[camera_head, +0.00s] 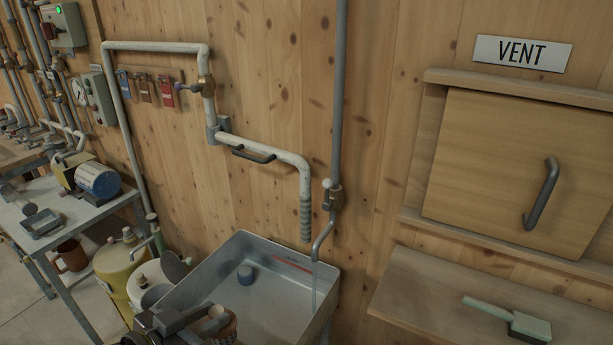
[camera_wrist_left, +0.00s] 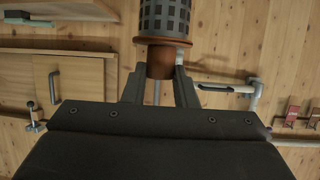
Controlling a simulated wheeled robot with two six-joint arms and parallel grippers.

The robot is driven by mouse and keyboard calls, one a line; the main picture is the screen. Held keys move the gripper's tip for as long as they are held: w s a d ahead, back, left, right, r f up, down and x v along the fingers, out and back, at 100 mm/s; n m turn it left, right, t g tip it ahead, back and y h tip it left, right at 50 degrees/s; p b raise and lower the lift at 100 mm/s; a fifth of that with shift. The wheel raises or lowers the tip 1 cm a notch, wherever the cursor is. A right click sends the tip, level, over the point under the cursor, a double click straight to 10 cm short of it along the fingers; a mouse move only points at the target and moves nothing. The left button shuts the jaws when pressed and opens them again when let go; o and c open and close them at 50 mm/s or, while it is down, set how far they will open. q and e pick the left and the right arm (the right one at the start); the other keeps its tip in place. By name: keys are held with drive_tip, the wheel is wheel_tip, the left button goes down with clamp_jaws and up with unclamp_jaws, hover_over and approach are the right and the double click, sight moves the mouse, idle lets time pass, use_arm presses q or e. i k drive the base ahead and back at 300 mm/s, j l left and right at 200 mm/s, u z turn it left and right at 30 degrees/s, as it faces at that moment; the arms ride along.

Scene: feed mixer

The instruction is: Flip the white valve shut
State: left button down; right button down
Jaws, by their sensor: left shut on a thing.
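The white valve (camera_head: 327,184) is a small white-knobbed lever on a brass fitting low on the grey vertical pipe, above the metal basin (camera_head: 265,252). Below it the pipe bends into a spout, and a thin stream falls from it into the basin. My left gripper (camera_head: 207,322) is at the bottom of the head view, low over the basin's near left side and apart from the valve. It is shut on the brown end of a grey perforated cylinder (camera_wrist_left: 165,18), which shows best in the left wrist view. I cannot make out the valve in that view. My right gripper is not in view.
A white pipe (camera_head: 262,148) with a black handle and a ribbed end runs on the wall left of the valve. Yellow and white canisters (camera_head: 122,262) stand left. A shelf with a green brush (camera_head: 510,317) is at right.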

sight(327, 205)
drive_tip(key=j+u, duration=0.25)
drive_tip(key=j, duration=0.2)
drive_tip(key=i+j+u, duration=0.25)
drive_tip(key=j, duration=0.15)
drive_tip(key=j+u, duration=0.25)
drive_tip(key=j, duration=0.2)
drive_tip(key=i, duration=0.05)
